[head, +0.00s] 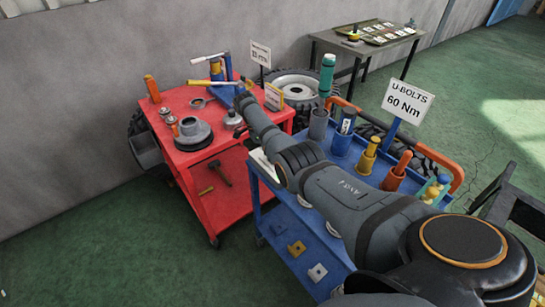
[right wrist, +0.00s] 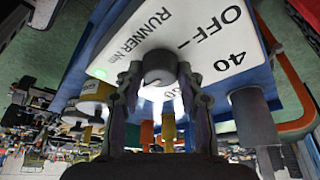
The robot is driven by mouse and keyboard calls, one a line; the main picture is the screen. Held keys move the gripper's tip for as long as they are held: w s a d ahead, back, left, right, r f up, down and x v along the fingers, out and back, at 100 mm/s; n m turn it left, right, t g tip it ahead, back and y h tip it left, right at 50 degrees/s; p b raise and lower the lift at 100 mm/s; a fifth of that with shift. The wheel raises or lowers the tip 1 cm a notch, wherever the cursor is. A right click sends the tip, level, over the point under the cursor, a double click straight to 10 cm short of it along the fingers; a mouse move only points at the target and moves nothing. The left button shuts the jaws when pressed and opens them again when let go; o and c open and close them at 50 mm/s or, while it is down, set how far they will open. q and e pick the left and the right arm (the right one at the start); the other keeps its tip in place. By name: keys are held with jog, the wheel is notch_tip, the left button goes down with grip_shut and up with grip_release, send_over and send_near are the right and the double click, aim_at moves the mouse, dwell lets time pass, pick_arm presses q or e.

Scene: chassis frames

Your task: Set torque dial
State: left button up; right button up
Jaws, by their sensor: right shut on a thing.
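A dark grey round dial (right wrist: 158,64) stands on a white panel (right wrist: 195,62) in the right wrist view. The panel carries the marks "OFF" and "40" and the partly visible words "RUNNER Nm"; other marks are hidden. My right gripper (right wrist: 160,84) has one finger on each side of the dial and is shut on it. The dial's pointer cannot be made out. In the head view my right arm reaches over the blue cart (head: 285,275), and its gripper and the dial cannot be made out. A sign (head: 408,101) there reads "U-BOLTS 60 Nm". My left gripper is not in view.
A red cart (head: 205,175) with tools and round parts stands left of the blue cart. Cups with coloured tools, such as a yellow one (head: 368,155), line the blue cart's far side. A dark table (head: 345,42) stands at the back. Green floor (head: 110,235) is clear at left.

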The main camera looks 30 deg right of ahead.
jog(key=shift+s+f, duration=0.1)
dwell(0.3)
jog(key=o, duration=1.2)
jog(key=v, duration=0.7)
jog(key=shift+a+r, duration=0.1)
jog(key=shift+r, duration=0.15)
